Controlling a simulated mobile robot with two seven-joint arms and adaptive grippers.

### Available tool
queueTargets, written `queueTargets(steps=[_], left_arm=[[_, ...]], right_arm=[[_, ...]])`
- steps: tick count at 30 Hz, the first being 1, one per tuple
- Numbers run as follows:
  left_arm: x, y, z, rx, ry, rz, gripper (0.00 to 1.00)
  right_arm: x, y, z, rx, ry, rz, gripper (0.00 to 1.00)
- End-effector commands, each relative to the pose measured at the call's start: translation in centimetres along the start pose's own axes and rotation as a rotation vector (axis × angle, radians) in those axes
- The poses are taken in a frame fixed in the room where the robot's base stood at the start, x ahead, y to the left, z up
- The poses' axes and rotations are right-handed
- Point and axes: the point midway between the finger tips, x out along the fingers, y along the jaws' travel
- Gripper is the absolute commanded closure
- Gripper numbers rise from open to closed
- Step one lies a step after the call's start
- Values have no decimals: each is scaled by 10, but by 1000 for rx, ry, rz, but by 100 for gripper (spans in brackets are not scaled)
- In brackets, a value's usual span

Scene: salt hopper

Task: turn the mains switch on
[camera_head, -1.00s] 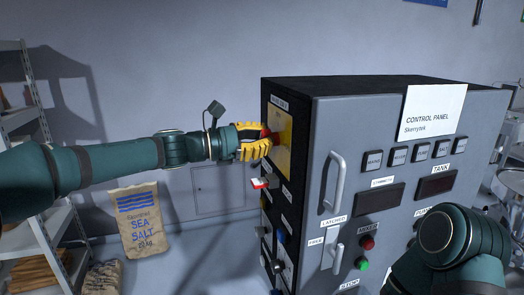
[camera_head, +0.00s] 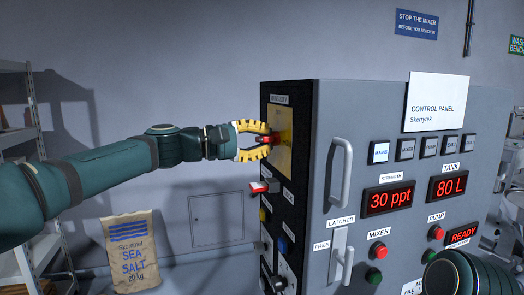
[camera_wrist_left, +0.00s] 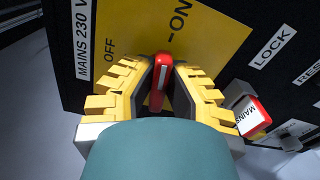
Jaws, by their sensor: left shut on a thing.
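The red mains switch handle (camera_head: 269,140) sits on a yellow plate (camera_head: 284,120) on the cabinet's dark left side. My left gripper (camera_head: 266,141) is shut on the handle, with its yellow fingers on either side. In the left wrist view the red handle (camera_wrist_left: 158,82) stands nearly upright between the fingertips, its upper end just below the ON mark. The OFF mark is to its left. The MAINS lamp (camera_head: 379,152) on the front panel is lit. My right gripper is out of view; only part of that arm shows at lower right.
The cabinet front has lit displays (camera_head: 389,197) reading 30 ppt and 80 L, and READY. A sea salt sack (camera_head: 132,252) and a shelf (camera_head: 40,210) stand at left.

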Motion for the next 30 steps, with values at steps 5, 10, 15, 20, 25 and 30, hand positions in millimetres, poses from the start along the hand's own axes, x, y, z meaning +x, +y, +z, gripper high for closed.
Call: queueTargets(steps=[5,10,15,20,25,30], left_arm=[[1,-1,1,103,-2,2,100],[1,-1,1,165,-2,2,100],[1,-1,1,196,-2,2,100],[1,0,1,204,-2,2,100],[1,0,1,204,-2,2,100],[1,0,1,203,-2,2,68]], right_arm=[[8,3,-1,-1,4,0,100],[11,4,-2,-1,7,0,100],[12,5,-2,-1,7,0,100],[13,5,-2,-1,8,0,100],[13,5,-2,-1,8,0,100],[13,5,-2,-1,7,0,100]])
